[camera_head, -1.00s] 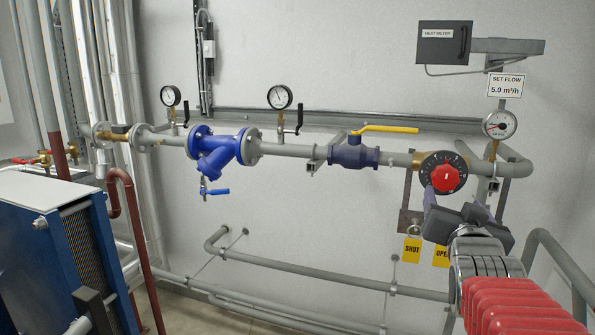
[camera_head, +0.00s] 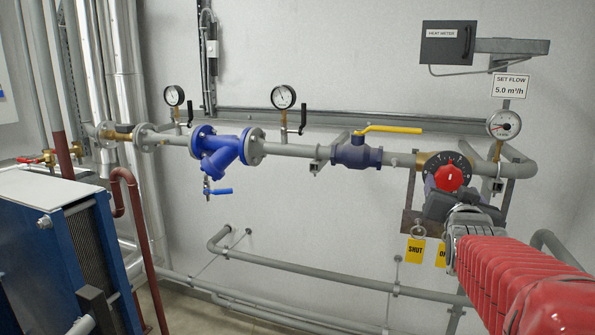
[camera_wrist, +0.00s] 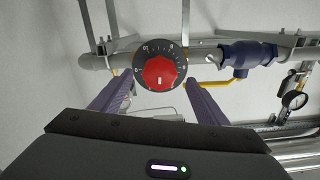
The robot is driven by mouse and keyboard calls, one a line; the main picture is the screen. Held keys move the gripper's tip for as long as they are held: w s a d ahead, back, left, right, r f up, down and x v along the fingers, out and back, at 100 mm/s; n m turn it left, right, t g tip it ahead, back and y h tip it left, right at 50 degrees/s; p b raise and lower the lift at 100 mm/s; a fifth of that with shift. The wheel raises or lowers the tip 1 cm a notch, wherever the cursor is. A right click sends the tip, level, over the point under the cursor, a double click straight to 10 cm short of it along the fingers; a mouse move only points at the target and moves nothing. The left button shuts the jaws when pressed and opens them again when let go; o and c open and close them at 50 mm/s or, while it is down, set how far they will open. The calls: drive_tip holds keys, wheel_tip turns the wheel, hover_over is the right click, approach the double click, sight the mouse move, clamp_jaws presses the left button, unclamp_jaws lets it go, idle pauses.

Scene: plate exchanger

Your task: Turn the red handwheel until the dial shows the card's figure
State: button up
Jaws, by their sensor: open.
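The red handwheel (camera_head: 449,178) sits on a black numbered disc at the right end of the pipe. It also shows in the wrist view (camera_wrist: 160,73), between and beyond my two fingers. My gripper (camera_wrist: 158,98) is open, with one finger on each side of the wheel and not visibly touching it. In the head view my arm hides the lower part of the disc. The card (camera_head: 510,86) reads "SET FLOW 5.0 m³/h". The round dial (camera_head: 503,125) stands right of the wheel; its needle points left and its figures are too small to read.
A yellow lever valve (camera_head: 388,129) and a blue strainer (camera_head: 220,153) lie along the pipe to the left. Yellow tags (camera_head: 416,251) hang below the wheel. A grey heat meter box (camera_head: 447,43) is above. A blue plate exchanger (camera_head: 60,255) stands at lower left.

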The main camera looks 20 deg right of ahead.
sight(449, 182)
drive_tip(key=shift+x, duration=2.9)
drive_tip(key=c, duration=1)
